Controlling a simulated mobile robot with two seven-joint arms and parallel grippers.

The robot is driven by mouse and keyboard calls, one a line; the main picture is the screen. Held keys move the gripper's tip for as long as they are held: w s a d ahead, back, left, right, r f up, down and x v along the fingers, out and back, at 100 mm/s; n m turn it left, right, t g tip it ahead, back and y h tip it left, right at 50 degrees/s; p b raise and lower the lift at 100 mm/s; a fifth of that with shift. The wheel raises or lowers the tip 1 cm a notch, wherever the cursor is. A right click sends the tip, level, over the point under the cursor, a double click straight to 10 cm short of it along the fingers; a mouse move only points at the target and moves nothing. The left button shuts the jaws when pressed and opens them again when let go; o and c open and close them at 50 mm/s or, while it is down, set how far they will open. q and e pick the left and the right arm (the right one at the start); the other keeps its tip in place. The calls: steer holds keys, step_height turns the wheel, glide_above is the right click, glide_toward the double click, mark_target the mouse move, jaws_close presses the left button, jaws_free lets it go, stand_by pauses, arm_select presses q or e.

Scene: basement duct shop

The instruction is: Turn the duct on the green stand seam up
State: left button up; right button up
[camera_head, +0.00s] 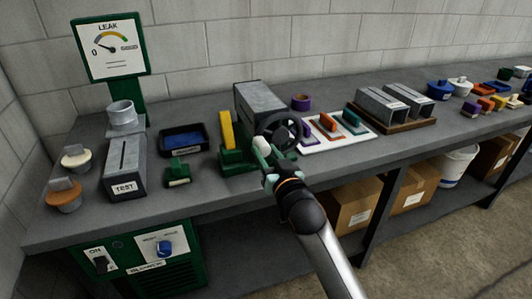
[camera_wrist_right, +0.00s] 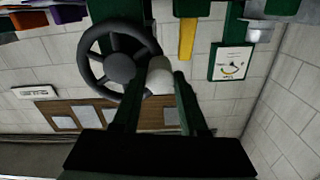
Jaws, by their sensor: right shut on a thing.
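The grey duct (camera_head: 258,98) lies on the green stand (camera_head: 236,158) near the middle of the bench. I cannot make out its seam. A black handwheel (camera_head: 290,130) is at the stand's front right side, and it shows large in the right wrist view (camera_wrist_right: 118,68). My right gripper (camera_head: 266,160) is at the wheel's rim, shut on the wheel's pale handle (camera_wrist_right: 159,78), which sits between the fingers. A yellow upright piece (camera_head: 227,130) stands at the left of the duct. My left gripper is not in view.
The TEST duct (camera_head: 125,168), a blue-lined tray (camera_head: 183,140) and a small green block (camera_head: 177,173) are left of the stand. A white board (camera_head: 340,137) with coloured tools and a wooden tray (camera_head: 400,124) with two ducts are right. A leak gauge (camera_head: 110,47) stands behind.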

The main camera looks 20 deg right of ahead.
jaws_close()
stand_by(0.8)
